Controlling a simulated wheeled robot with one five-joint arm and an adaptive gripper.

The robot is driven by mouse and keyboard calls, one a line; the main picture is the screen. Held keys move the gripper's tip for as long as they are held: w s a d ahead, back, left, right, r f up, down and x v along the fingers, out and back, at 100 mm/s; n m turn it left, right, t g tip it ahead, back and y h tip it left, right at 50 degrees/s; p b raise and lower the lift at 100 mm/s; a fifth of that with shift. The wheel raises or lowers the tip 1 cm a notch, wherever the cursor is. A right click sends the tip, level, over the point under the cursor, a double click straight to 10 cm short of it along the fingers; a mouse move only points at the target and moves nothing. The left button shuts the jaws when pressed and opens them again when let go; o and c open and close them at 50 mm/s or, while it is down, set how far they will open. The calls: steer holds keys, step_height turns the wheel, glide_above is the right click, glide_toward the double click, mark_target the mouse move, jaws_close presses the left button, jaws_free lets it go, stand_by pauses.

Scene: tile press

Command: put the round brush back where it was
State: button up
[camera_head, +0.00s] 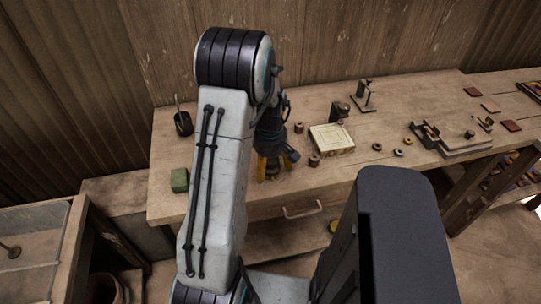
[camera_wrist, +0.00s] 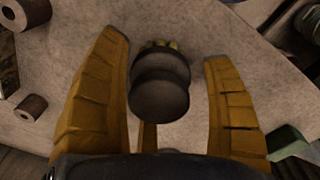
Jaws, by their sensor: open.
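My gripper (camera_head: 274,167) is low over the left part of the workbench, with its yellow fingers pointing down. In the wrist view my gripper (camera_wrist: 165,50) is open, one finger on each side of a dark rounded thing that looks like the round brush (camera_wrist: 160,92). It has a stacked, knob-like shape, with small yellowish bits at its far edge. A gap shows between it and each finger. In the head view the brush is mostly hidden by my fingers and arm. I cannot tell which spot it came from.
A green block (camera_head: 180,180) and a dark pot (camera_head: 183,122) with a stick are left of my arm. A cream square block (camera_head: 331,139) and several small spools, one nearby (camera_head: 314,160), are to the right. A press-like device (camera_head: 465,140) stands farther right.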

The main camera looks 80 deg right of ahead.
mark_target(270, 160)
step_height(270, 160, up, 8)
steer(key=shift+a+f+b, duration=0.1)
steer(key=shift+f+b, duration=0.05)
steer(key=shift+b, duration=0.4)
steer(key=shift+w+a+r+b, duration=0.1)
steer(key=shift+r+b, duration=0.5)
steer(key=shift+r, duration=0.55)
steer(key=shift+a+r+b, duration=0.1)
steer(key=shift+r+b, duration=0.45)
steer(key=shift+r, duration=0.55)
steer(key=w+a+r+n+t+h, duration=0.1)
steer(key=w+a+r, duration=0.1)
steer(key=w+a, duration=0.75)
steer(key=w+a+r+n, duration=0.1)
steer(key=w+a+r, duration=0.1)
steer(key=w+a, duration=0.75)
steer(key=w+a+f+n+t+y, duration=0.1)
steer(key=a+n+t, duration=0.1)
steer(key=a, duration=1.8)
steer(key=shift+w+a+f+n+t, duration=0.2)
steer(key=shift+w+n+t, duration=0.1)
steer(key=shift+w+t, duration=0.1)
